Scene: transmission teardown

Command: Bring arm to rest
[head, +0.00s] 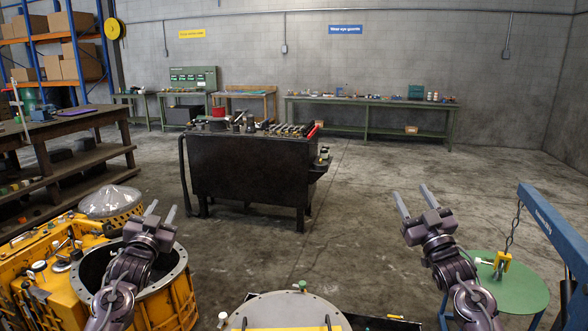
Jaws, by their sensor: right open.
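My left gripper (161,213) is raised at the lower left, over the rim of the open yellow transmission housing (181,297). Its two fingers stand apart with nothing seen between them. My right gripper (413,200) is raised at the lower right over bare floor, left of the round green table. Its fingers are spread and empty. Both grippers point up and away, and neither appears to touch anything. My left arm hides part of the housing's round opening.
A black workbench (247,165) with tools stands in the middle. A blue hoist (553,232) and round green table (513,283) are at right. A round grey plate (287,308) is at front centre. A wooden bench (73,125) is at left. Floor between is clear.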

